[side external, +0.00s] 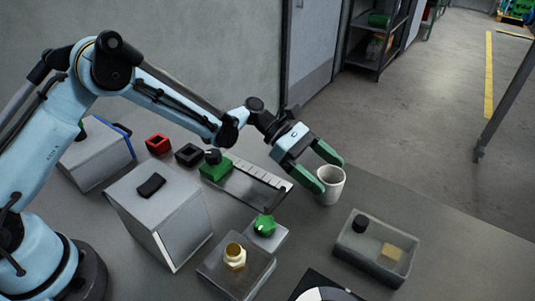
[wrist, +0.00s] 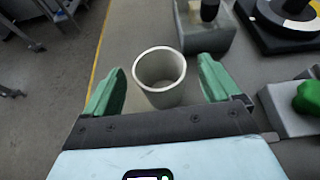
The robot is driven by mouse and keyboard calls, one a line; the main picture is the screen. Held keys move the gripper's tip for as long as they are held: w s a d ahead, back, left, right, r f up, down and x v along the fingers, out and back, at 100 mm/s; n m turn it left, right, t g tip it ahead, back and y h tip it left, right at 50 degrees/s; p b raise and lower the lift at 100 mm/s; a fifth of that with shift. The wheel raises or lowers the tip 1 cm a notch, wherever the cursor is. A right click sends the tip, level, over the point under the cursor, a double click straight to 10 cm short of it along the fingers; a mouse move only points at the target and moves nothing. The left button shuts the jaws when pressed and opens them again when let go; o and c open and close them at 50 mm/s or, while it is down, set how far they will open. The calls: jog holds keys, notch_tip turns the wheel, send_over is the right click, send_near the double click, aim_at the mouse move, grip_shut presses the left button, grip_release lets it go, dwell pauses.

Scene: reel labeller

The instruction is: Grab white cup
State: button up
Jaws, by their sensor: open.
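The white cup (side external: 330,186) stands upright on the grey table near its far edge in the side external view. It also shows in the wrist view (wrist: 160,92), with its open rim facing up and its inside empty. My gripper (side external: 318,168) has green fingers and is right at the cup. In the wrist view my gripper (wrist: 160,88) is open, with one finger on each side of the cup and a visible gap on both sides. One finger partly overlaps the cup's near side in the side external view.
A grey tray (side external: 345,252) with a black and a tan piece lies in front of the cup. A green knob (side external: 265,225) and a box with a brass fitting (side external: 235,257) stand nearer. The table's edge (wrist: 97,60) runs close beside the cup.

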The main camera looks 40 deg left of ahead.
jog(key=shift+c, duration=0.3)
jog(key=c, duration=1.1)
jog(key=shift+r, duration=0.1)
